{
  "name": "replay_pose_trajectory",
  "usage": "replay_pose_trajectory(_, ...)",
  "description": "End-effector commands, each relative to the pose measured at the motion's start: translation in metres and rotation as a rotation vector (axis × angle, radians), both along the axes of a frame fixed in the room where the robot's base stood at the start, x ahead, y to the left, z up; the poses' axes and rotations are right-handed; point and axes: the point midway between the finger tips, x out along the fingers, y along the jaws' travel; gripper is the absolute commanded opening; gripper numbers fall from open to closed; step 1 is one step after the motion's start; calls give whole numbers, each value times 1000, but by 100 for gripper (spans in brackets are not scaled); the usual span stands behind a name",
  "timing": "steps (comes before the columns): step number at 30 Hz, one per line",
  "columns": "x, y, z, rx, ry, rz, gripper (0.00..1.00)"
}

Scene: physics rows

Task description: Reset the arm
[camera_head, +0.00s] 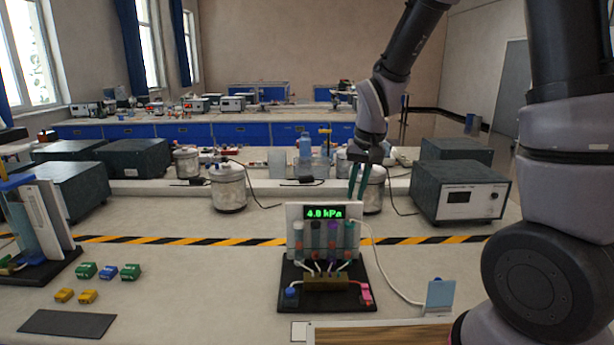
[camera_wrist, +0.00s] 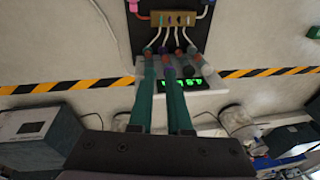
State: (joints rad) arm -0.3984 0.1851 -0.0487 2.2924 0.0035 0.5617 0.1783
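My arm (camera_head: 412,35) reaches down from the upper right in the head view. My gripper (camera_head: 356,194) hangs above and behind the right side of the white display panel (camera_head: 292,212). Its two teal fingers point down, a little apart, with nothing seen between them. In the wrist view the gripper (camera_wrist: 161,66) shows the same narrow gap, with the fingertips overlapping the capped tubes in the picture. I cannot tell whether they touch anything. The panel shows a green kPa reading above several colour-capped tubes (camera_head: 315,238), on a black base (camera_head: 322,302) with a brown manifold (camera_head: 327,284).
A blue-topped block (camera_head: 440,295) is right of the base. Small green, blue and yellow blocks (camera_head: 87,270) and a dark mat (camera_head: 67,325) lie left. Grey boxes (camera_head: 458,192) and metal canisters (camera_head: 228,188) stand behind the striped tape (camera_head: 200,241). The bench's middle left is clear.

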Motion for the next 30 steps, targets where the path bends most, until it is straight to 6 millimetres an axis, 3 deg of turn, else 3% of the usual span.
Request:
replay_pose_trajectory(1, -3, -12, 26, 22, -34, -26, 16)
replay_pose_trajectory(6, -25, -49, 94, 75, -124, -96, 16)
replay_pose_trajectory(15, -93, -102, 183, 140, -298, -205, 16)
replay_pose_trajectory(22, -138, -121, 212, 160, -395, -257, 16)
replay_pose_trajectory(30, -150, -124, 217, 162, -417, -268, 16)
